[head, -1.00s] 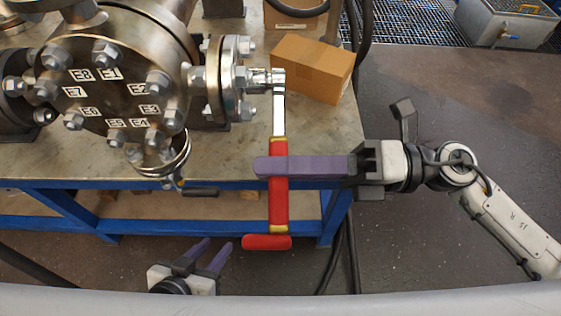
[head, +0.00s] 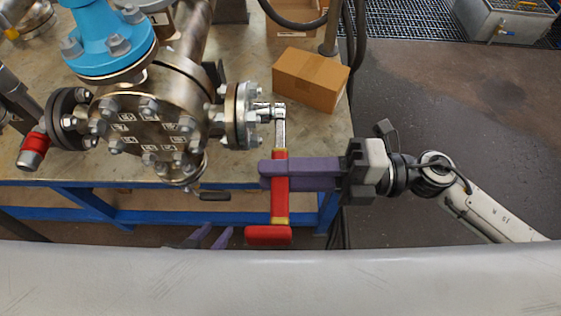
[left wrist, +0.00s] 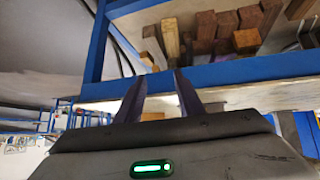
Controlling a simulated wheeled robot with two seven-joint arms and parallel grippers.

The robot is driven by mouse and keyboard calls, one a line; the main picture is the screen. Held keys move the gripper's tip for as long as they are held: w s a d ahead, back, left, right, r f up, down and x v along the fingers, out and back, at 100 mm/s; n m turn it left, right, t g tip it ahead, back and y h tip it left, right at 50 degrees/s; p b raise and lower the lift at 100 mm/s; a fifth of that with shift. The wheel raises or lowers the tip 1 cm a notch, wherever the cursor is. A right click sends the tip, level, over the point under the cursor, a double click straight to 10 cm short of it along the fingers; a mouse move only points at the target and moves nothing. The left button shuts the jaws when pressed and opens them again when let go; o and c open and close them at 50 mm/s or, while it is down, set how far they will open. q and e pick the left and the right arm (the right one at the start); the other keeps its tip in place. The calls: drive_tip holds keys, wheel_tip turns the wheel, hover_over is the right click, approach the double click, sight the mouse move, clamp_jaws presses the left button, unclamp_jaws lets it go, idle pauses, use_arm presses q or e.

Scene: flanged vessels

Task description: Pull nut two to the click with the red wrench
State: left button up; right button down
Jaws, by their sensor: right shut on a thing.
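The red wrench (head: 280,200) has a silver shaft, yellow bands and a wide red end. Its head sits at the nut end (head: 264,112) on the right side flange (head: 242,115) of the vessel, and its handle points toward me. My right gripper (head: 270,170) is shut on the red handle, its purple fingers across it from the right. The front flange (head: 140,130) bears labels and several nuts; I cannot read which nut is two at the wrench. My left gripper (head: 207,238) is low, partly hidden by a pale edge; its fingers stand apart and empty in the left wrist view (left wrist: 160,85).
A cardboard box (head: 311,78) stands on the bench (head: 235,170) just right of the wrench head. A blue fitting (head: 105,40) rises at upper left. A red-capped part (head: 34,150) is at far left. The bench's blue frame (head: 150,215) runs below. Open floor lies right.

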drive_tip(key=shift+r, duration=0.2)
drive_tip(key=shift+d+b, duration=0.1)
drive_tip(key=shift+b, duration=0.25)
use_arm(q)
drive_tip(key=shift+s+a+f+b, duration=0.15)
drive_tip(key=shift+s+f+b, duration=0.05)
drive_tip(key=shift+f+b, duration=0.15)
drive_tip(key=shift+s+a+f+b, duration=0.15)
drive_tip(key=shift+f+b, duration=0.05)
drive_tip(key=shift+f, duration=0.1)
use_arm(e)
drive_tip(key=d, duration=0.4)
drive_tip(key=shift+d, duration=0.4)
